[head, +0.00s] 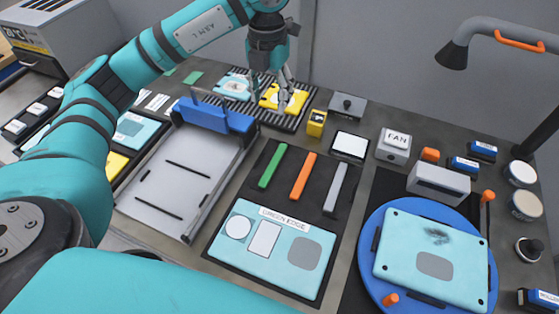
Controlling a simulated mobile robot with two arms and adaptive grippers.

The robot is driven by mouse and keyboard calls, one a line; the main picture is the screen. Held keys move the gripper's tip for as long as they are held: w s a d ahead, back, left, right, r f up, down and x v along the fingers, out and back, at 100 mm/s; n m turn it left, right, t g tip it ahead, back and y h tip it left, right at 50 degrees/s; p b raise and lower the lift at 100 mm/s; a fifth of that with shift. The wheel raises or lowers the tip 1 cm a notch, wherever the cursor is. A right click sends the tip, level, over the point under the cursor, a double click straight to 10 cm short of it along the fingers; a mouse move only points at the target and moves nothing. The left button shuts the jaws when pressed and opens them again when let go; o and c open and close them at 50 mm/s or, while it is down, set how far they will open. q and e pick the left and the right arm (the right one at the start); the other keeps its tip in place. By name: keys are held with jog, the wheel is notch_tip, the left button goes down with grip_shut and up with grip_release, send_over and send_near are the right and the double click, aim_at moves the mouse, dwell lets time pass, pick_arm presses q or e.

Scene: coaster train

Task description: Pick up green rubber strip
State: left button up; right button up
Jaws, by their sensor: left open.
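The green rubber strip (272,166) lies on a dark mat (255,158), left of an orange strip (303,176) and a grey strip (336,188). My left gripper (284,101) is open, pointing down over the black slatted rack at the back, by a yellow piece (270,97). It is well behind the green strip and apart from it. Whether its fingertips touch the yellow piece, I cannot tell. My right gripper is not in view.
A grey tray with a blue clamp bar (214,115) stands left of the strips. A blue turntable (371,264) with a light blue panel is at the right. A FAN box (394,146) and a lamp-like nozzle (452,56) are behind it. Space above the strips is clear.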

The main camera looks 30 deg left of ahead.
pick_arm(q)
jog(key=b, duration=0.5)
send_over(273, 165)
notch_tip(273, 165, down, 6)
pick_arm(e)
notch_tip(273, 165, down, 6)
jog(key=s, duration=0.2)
pick_arm(q)
notch_tip(273, 165, down, 11)
jog(key=p, duration=0.3)
jog(key=shift+a+r, duration=0.1)
jog(key=shift+a, duration=0.05)
jog(key=shift+f, duration=0.6)
notch_tip(273, 165, down, 4)
jog(key=shift+f+p, duration=0.1)
jog(key=shift+p, duration=1.05)
jog(key=shift+f, duration=0.55)
grip_shut()
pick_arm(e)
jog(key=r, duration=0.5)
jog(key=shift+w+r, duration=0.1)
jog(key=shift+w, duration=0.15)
